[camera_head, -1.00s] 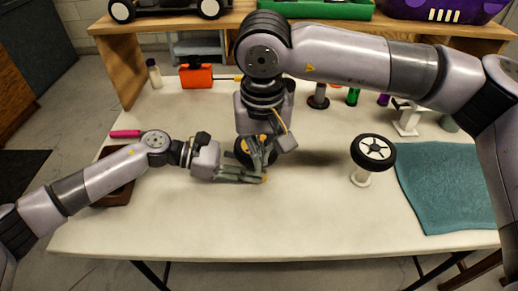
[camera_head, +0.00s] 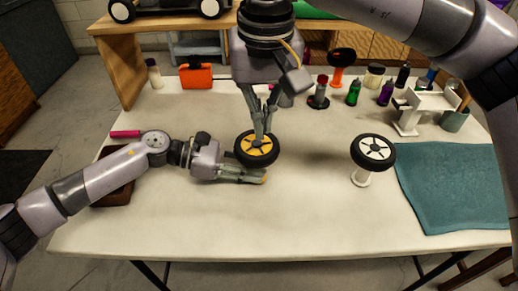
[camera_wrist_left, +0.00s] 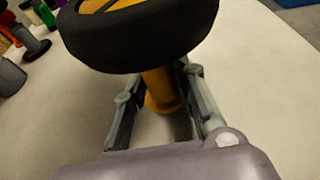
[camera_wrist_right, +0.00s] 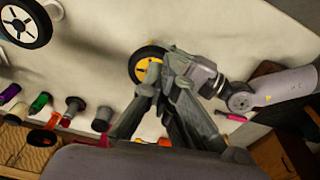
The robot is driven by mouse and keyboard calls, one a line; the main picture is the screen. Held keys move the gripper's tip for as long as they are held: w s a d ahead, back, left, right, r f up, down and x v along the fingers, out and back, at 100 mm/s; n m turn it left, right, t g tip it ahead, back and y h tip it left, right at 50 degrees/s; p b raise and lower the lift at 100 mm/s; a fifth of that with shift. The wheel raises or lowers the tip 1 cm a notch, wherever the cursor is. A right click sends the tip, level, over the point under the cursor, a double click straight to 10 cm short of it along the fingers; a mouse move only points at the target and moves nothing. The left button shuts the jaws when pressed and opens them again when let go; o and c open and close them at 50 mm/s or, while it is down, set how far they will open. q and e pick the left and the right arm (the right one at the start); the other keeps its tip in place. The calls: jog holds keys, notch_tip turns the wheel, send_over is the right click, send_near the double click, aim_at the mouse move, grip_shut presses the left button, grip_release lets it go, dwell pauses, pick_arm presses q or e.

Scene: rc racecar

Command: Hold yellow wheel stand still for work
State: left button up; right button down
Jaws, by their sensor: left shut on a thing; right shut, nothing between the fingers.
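The yellow-hubbed wheel (camera_head: 250,156) with a black tyre sits on top of the yellow wheel stand, left of the table's centre. The stand (camera_wrist_left: 161,90) shows in the left wrist view as a yellow post between my left fingers; the wheel hides its top. My left gripper (camera_head: 248,175) comes in low from the left and is shut on the stand, under the wheel. My right gripper (camera_head: 260,138) points down, its fingers shut and empty, with the tips over the yellow hub. I cannot tell whether they touch it.
A white-spoked wheel (camera_head: 373,150) stands on a white stand (camera_head: 361,178) to the right, beside a teal towel (camera_head: 455,185). Several bottles, a white holder (camera_head: 410,112) and an orange box (camera_head: 196,76) are along the back. The front of the table is clear.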

pick_arm(q)
jog(key=shift+s+a+f, duration=0.1)
jog(key=shift+f, duration=0.3)
pick_arm(e)
notch_tip(320, 180, up, 2)
jog(key=shift+s, duration=0.1)
pick_arm(q)
jog(key=o, duration=1.2)
jog(key=shift+c, duration=0.2)
jog(key=v, duration=1.2)
jog(key=shift+r, duration=0.3)
jog(key=shift+r, duration=0.1)
